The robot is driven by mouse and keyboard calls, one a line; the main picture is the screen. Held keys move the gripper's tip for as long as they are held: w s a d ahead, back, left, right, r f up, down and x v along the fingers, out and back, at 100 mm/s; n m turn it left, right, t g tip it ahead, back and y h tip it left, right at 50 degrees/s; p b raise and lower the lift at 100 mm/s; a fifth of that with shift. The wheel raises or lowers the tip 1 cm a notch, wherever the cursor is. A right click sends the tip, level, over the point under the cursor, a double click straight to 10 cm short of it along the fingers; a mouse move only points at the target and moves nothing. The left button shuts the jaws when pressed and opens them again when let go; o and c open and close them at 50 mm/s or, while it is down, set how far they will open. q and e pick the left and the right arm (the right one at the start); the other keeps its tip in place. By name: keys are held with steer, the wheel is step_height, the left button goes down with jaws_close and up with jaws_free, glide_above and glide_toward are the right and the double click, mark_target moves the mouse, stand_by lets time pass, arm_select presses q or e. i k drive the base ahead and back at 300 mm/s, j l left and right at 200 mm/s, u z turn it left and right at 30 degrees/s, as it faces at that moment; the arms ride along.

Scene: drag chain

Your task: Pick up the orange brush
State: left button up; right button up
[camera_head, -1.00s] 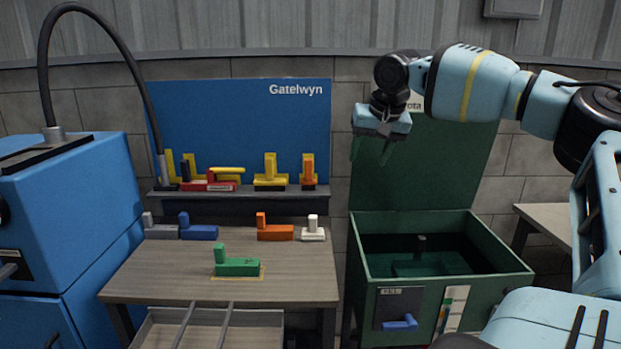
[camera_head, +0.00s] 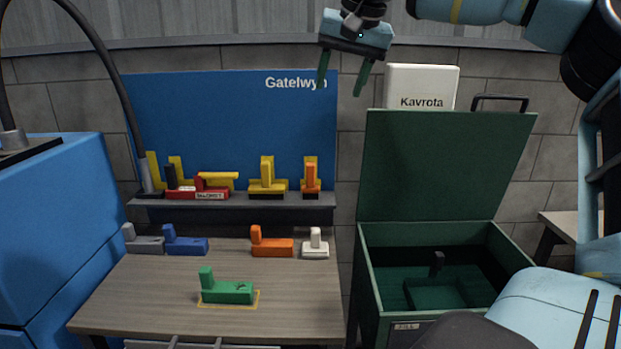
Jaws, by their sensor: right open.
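The orange brush (camera_head: 271,247) is a small block with an upright stub at its left end. It lies at the back of the wooden table (camera_head: 135,300), between a blue piece and a white one. My right gripper (camera_head: 341,86) hangs high above and to the right of it, in front of the blue board's upper right corner. Its two green fingers point down, apart, with nothing between them. My left gripper is not in view.
A green piece (camera_head: 228,290) stands on a yellow outline at the table's front. Blue (camera_head: 186,246), grey (camera_head: 145,245) and white (camera_head: 315,247) pieces share the back row. A shelf (camera_head: 240,201) holds several pieces. An open green bin (camera_head: 505,250) stands at right.

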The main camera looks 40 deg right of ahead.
mark_target(310, 191)
steer(key=i+l, duration=0.75)
steer(key=l, duration=0.15)
